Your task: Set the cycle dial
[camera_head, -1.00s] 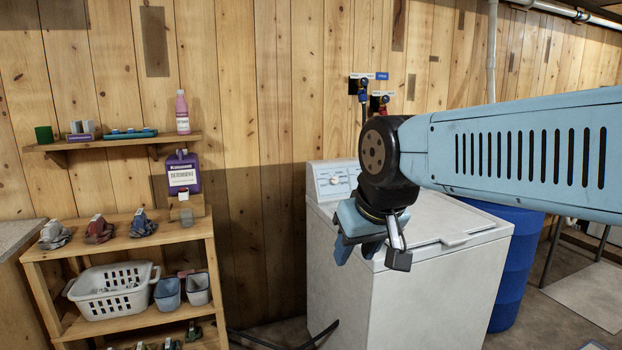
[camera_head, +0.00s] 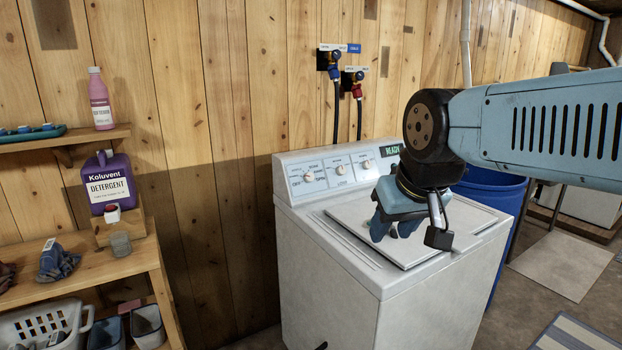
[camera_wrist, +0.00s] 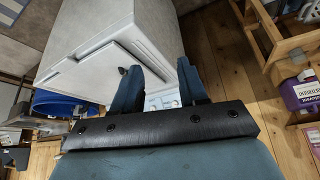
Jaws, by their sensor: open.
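The white washer (camera_head: 395,290) stands against the plank wall, its lid closed. Its control panel carries three pale dials: a left dial (camera_head: 309,176), a middle dial (camera_head: 340,169) and a right dial (camera_head: 367,164). A small display (camera_head: 391,151) beside them reads READY. I cannot tell which is the cycle dial. My gripper (camera_head: 392,232) is open and empty, in front of the panel and over the lid. In the wrist view the panel with its dials (camera_wrist: 163,101) shows between the open fingers (camera_wrist: 160,88), farther off.
A purple detergent jug (camera_head: 109,184) stands on the wooden shelf unit (camera_head: 95,265) at left, with a pink bottle (camera_head: 101,100) above. Blue and red taps (camera_head: 345,70) with hoses are behind the washer. A blue barrel (camera_head: 490,196) stands at right.

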